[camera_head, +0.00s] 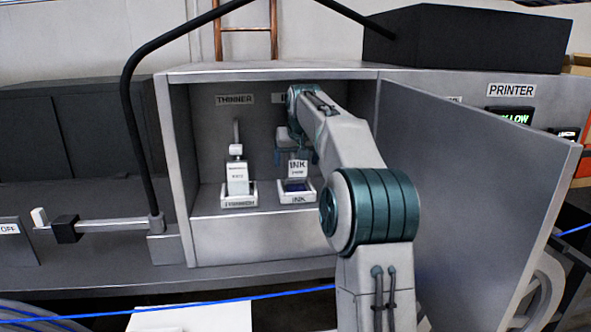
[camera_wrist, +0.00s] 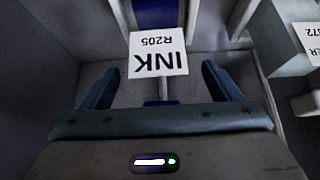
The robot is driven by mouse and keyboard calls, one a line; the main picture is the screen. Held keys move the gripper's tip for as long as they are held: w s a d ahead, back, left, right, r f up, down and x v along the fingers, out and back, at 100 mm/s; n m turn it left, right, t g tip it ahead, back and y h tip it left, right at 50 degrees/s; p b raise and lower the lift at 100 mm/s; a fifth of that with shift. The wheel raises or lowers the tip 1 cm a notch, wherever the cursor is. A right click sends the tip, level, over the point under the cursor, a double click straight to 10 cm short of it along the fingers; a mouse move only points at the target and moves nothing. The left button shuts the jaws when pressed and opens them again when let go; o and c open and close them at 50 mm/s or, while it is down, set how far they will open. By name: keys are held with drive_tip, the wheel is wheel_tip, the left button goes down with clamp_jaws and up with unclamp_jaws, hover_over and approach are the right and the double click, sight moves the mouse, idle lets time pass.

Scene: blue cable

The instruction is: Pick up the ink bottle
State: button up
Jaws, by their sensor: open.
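The ink bottle (camera_head: 298,169) shows in the head view by its white INK label, above the right-hand white holder (camera_head: 297,198) marked INK in the open cabinet. A dark blue area shows between label and holder; the bottle's outline is unclear. My gripper (camera_head: 295,156) is open just above the label, fingers pointing down. In the wrist view, the upside-down INK R205 label (camera_wrist: 158,52) lies centred just beyond the gap between the open fingers of my gripper (camera_wrist: 160,80). A thin stem runs from the label toward the palm. I see no finger touching the bottle.
A white thinner bottle (camera_head: 237,178) stands in its holder to the left, and shows at the right edge of the wrist view (camera_wrist: 312,40). Cabinet walls and roof enclose the space. The open door (camera_head: 480,200) stands right of my arm. A blue cable (camera_head: 235,298) crosses in front.

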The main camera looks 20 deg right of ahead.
drive_tip(key=c, duration=1.1)
drive_tip(key=shift+r, duration=0.1)
drive_tip(key=shift+r, duration=0.75)
drive_tip(key=shift+s+f+b, duration=0.15)
drive_tip(key=shift+f+b, duration=0.15)
drive_tip(key=shift+b, duration=0.5)
drive_tip(key=s+t+b, duration=0.2)
drive_tip(key=b, duration=0.1)
drive_tip(key=t+b, duration=0.1)
drive_tip(key=b, duration=0.1)
drive_tip(key=shift+s+a+f+h, duration=0.15)
drive_tip(key=shift+s+a+h, duration=0.15)
drive_tip(key=shift+s, duration=0.1)
wheel_tip(320, 180, up, 6)
drive_tip(key=s+b, duration=0.1)
drive_tip(key=s, duration=0.1)
drive_tip(key=s+a+r+g+b, duration=0.1)
drive_tip(key=s+a+b, duration=0.1)
drive_tip(key=s, duration=0.8)
drive_tip(key=s+a+r+g+b, duration=0.1)
drive_tip(key=s+a+g, duration=0.1)
drive_tip(key=s, duration=0.8)
drive_tip(key=shift+a+y+b, duration=0.3)
drive_tip(key=shift+y+b, duration=0.05)
drive_tip(key=shift+y, duration=0.05)
